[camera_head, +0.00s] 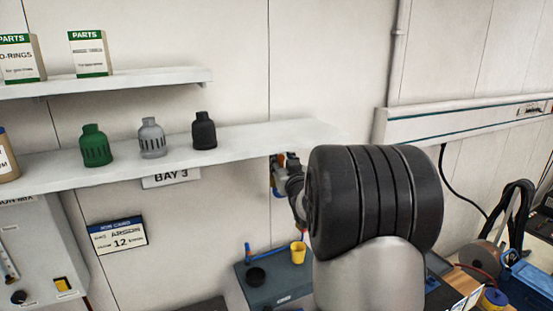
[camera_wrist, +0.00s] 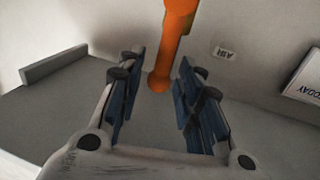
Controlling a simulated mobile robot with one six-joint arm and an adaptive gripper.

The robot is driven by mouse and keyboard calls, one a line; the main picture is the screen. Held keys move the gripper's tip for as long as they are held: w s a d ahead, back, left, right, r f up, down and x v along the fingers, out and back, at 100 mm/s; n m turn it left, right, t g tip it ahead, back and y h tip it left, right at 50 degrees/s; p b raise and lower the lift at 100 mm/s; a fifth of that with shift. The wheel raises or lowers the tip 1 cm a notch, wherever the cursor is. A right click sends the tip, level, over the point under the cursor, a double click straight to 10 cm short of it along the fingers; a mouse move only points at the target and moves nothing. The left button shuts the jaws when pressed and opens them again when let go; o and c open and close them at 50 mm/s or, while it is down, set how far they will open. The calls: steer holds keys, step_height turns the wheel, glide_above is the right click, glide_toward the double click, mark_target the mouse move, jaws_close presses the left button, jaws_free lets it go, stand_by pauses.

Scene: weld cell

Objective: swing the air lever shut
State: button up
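The orange air lever (camera_wrist: 178,22) hangs into the wrist view from the top, and its rounded lower end shows in the gap between my fingers. My gripper (camera_wrist: 161,76) is open, with one blue-padded finger on each side of the lever in the picture. I see a gap on both sides, so neither finger appears to touch it. How deep the lever sits between the pads is hard to tell. A small "AIR" label (camera_wrist: 225,53) is on the wall to the right, upside down. In the head view my own arm hides most of the gripper and the lever.
Above the gripper in the head view, a shelf (camera_head: 255,137) carries green (camera_head: 95,145), grey (camera_head: 152,138) and black (camera_head: 204,131) nozzle-like cups. A dark box with a yellow cup (camera_head: 298,252) stands below. A grey ledge (camera_wrist: 55,65) is at left in the wrist view.

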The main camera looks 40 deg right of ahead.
steer(key=shift+x, duration=0.85)
steer(key=shift+c, duration=0.2)
jaws_close()
